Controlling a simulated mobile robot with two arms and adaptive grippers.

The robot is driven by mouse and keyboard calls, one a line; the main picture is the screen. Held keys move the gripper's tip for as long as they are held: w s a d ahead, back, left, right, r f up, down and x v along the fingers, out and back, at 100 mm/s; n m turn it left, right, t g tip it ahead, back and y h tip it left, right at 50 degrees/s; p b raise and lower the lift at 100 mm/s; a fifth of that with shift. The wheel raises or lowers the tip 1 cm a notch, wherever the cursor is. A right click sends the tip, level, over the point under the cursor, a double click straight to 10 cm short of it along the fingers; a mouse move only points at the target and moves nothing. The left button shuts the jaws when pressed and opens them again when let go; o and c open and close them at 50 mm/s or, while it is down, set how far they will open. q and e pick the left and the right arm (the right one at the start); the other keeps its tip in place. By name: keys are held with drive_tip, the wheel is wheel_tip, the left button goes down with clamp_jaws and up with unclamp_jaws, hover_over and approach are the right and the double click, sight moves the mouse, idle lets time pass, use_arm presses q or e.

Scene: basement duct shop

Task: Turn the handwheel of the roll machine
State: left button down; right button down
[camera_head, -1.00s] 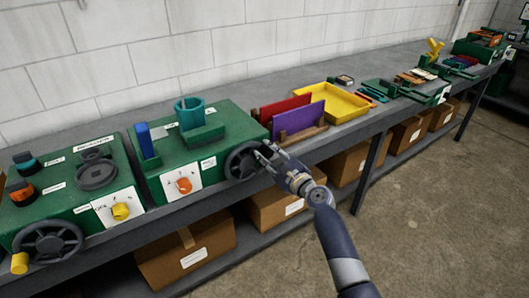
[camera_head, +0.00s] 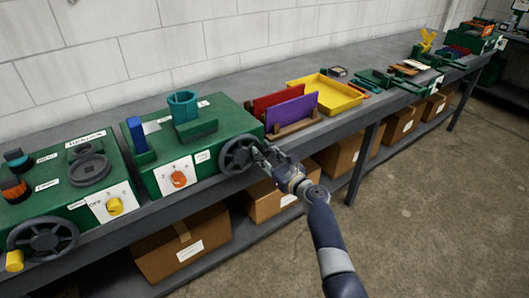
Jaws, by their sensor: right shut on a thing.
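Two green bench machines each have a dark spoked handwheel; I cannot read which one is labelled as the roll machine. The middle machine (camera_head: 222,128) has a blue block, a teal cylinder and an orange knob, with its handwheel (camera_head: 236,156) at its right front corner. My right gripper (camera_head: 262,158) is at the right rim of this handwheel and shut on it; the fingers partly hide the rim. The left machine (camera_head: 112,165) has a yellow knob on its front and a larger handwheel (camera_head: 43,240) with a yellow grip. My left gripper is out of view.
Right of the middle machine stand red and purple sheets (camera_head: 292,112) in a rack, then a yellow tray (camera_head: 342,97). More tools lie farther along the grey bench (camera_head: 240,82). Cardboard boxes (camera_head: 180,245) sit on the shelf below. The floor at right is clear.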

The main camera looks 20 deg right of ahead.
drive_tip(key=shift+f, duration=0.25)
drive_tip(key=c, duration=1.5)
unclamp_jaws()
drive_tip(key=shift+c, duration=0.2)
drive_tip(key=shift+r, duration=0.1)
drive_tip(key=shift+s, duration=0.1)
drive_tip(key=v, duration=1.1)
drive_tip(key=shift+s+d, duration=0.15)
drive_tip(key=shift+s, duration=0.25)
